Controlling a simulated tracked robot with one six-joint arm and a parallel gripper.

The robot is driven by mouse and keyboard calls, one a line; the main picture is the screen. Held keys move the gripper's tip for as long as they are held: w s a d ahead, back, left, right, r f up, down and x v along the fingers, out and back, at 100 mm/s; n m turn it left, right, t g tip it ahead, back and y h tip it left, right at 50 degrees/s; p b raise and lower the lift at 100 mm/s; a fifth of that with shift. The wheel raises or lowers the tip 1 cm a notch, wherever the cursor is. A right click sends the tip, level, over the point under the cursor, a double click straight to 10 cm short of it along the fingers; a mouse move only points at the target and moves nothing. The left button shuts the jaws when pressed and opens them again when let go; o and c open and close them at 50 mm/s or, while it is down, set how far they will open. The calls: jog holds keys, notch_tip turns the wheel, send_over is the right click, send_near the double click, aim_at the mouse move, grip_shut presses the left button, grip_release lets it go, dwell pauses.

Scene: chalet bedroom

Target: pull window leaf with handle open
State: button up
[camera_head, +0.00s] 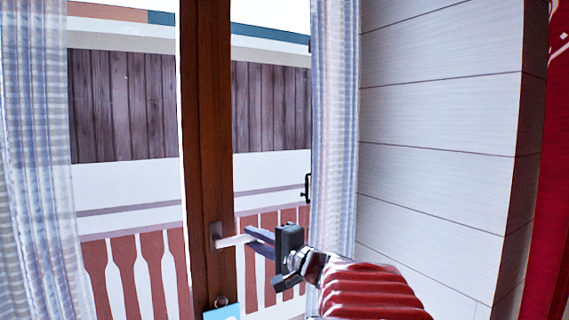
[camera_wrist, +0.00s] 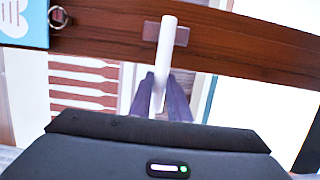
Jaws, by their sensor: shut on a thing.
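The window leaf shows as an upright brown wooden stile (camera_head: 207,130) in the head view and as a brown bar (camera_wrist: 250,40) across the wrist view. A white lever handle (camera_head: 232,240) points right from a small plate on the stile; it also shows in the wrist view (camera_wrist: 166,45). My gripper (camera_head: 258,238) comes from the right and is shut on the handle, with one dark finger on each side of the lever (camera_wrist: 163,95). I cannot tell from these frames how far the leaf stands from its frame.
Sheer striped curtains hang at left (camera_head: 38,150) and right (camera_head: 335,120). A white plank wall (camera_head: 440,130) and a red cloth (camera_head: 555,200) are at the right. A blue tag (camera_head: 222,313) hangs below the handle. A balcony railing (camera_head: 125,265) and dark fence stand outside.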

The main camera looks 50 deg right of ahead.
jog(key=shift+s+a+n+y, duration=0.1)
jog(key=shift+s+n+y, duration=0.55)
jog(key=shift+s, duration=1.05)
grip_shut()
jog(key=shift+s+f+n+y, duration=0.1)
jog(key=shift+s+n+y, duration=0.25)
jog(key=shift+s+y, duration=1)
jog(key=shift+s+h, duration=0.4)
jog(key=shift+s+d+n+y, duration=0.15)
jog(key=shift+s+n+y, duration=0.15)
jog(key=shift+s, duration=0.5)
jog(key=shift+s+d+n+y, duration=0.15)
jog(key=shift+s+y, duration=0.25)
jog(key=shift+s, duration=0.4)
jog(key=shift+s, duration=0.1)
